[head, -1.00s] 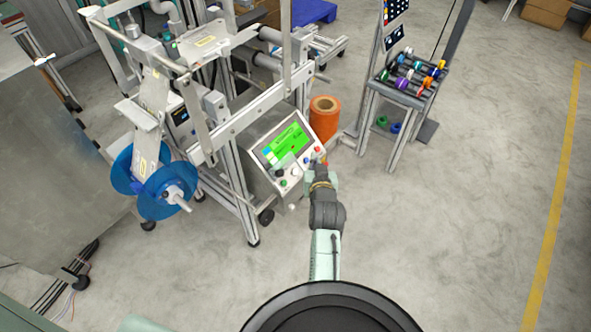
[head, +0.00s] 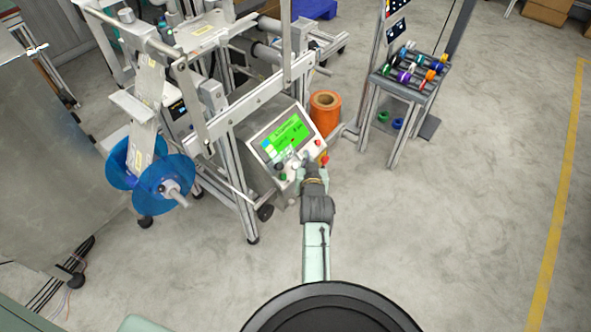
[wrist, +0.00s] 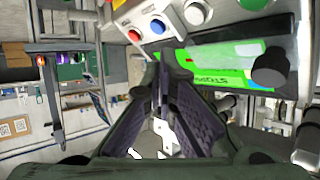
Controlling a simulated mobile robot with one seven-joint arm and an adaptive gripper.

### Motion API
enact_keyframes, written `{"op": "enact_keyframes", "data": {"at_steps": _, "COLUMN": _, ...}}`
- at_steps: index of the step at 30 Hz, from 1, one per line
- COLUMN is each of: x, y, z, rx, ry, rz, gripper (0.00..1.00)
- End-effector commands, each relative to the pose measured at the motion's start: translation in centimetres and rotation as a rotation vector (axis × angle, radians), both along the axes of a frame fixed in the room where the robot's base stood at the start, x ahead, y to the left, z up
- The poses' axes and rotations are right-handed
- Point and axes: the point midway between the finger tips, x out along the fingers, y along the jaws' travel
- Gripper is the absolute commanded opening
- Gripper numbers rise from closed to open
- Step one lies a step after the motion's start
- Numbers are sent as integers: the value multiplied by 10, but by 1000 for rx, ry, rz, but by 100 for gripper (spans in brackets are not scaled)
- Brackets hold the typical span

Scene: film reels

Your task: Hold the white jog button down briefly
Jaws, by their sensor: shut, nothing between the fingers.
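The control panel (head: 263,147) has a lit green screen (head: 287,137) and a row of buttons along its lower edge. The white button (wrist: 195,12) is at the top of the wrist view, beside the blue button (wrist: 157,26) and the red button (wrist: 135,36). My gripper (wrist: 168,54) is shut and empty, its fingers pointing at the panel. In the wrist view the fingertips are below the blue button and to the lower left of the white one. I cannot tell whether they touch the panel. In the head view my gripper (head: 304,161) partly covers the button row.
A dark knob (wrist: 270,70) sticks out near the screen. A green button (head: 282,177) is on the panel's left. Metal machine frame and a blue reel (head: 178,175) stand left. An orange roll (head: 325,112) stands behind the panel.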

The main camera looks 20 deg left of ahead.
Motion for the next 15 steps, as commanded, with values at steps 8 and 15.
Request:
{"op": "enact_keyframes", "data": {"at_steps": 8, "x": 7, "y": 19, "z": -21, "rx": 1, "ry": -1, "rz": 0, "gripper": 0}}
{"op": "enact_keyframes", "data": {"at_steps": 15, "x": 8, "y": 23, "z": -24, "rx": 2, "ry": -1, "rz": 0, "gripper": 0}}
